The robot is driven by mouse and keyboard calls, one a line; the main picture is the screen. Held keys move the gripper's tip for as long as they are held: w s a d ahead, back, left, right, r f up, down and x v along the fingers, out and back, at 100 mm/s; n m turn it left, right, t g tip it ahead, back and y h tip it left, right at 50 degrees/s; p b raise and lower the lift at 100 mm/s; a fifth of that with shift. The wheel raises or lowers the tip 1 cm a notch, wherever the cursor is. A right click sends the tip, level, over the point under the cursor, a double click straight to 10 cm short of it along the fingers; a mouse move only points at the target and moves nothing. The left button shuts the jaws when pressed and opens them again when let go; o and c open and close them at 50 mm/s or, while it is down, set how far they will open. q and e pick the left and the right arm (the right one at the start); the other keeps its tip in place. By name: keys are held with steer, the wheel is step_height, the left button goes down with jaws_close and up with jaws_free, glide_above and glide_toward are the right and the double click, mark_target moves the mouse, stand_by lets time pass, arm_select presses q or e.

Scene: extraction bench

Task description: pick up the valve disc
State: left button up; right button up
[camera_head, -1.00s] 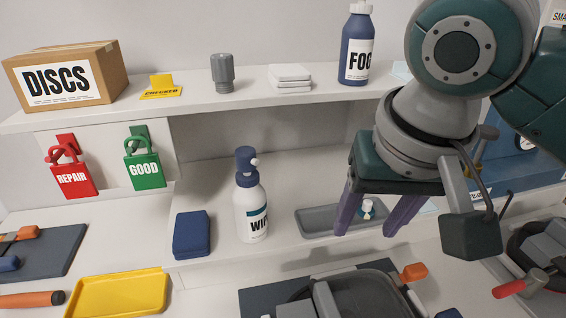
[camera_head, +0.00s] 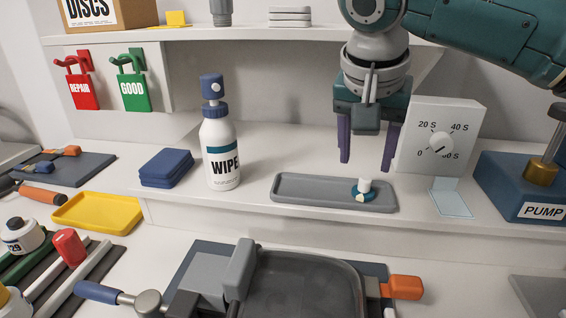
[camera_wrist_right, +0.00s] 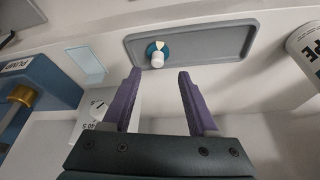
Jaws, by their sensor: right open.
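The valve disc (camera_head: 364,192) is a small teal disc with a white stem on top and a pale yellowish mark at its edge. It lies in the right part of a shallow grey tray (camera_head: 310,188) on the bench. In the right wrist view the disc (camera_wrist_right: 158,53) shows beyond the fingertips, apart from them. My right gripper (camera_head: 366,165) is open and empty, its purple fingers pointing down above and behind the tray's right end. In the wrist view its fingers (camera_wrist_right: 158,75) are spread with nothing between. My left gripper is not in view.
A white WIPE bottle (camera_head: 221,150) and blue cloths (camera_head: 166,168) stand left of the tray. A timer box (camera_head: 440,135), a pale blue card (camera_head: 450,197) and a blue PUMP unit (camera_head: 520,185) are on the right. A shelf edge (camera_head: 250,37) runs behind.

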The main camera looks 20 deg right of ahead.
mark_target(365, 180)
steer(key=x, duration=0.5)
steer(key=shift+s+d+f, duration=0.1)
steer(key=shift+s+f, duration=0.05)
steer(key=shift+f, duration=0.1)
jaws_close()
stand_by(0.4)
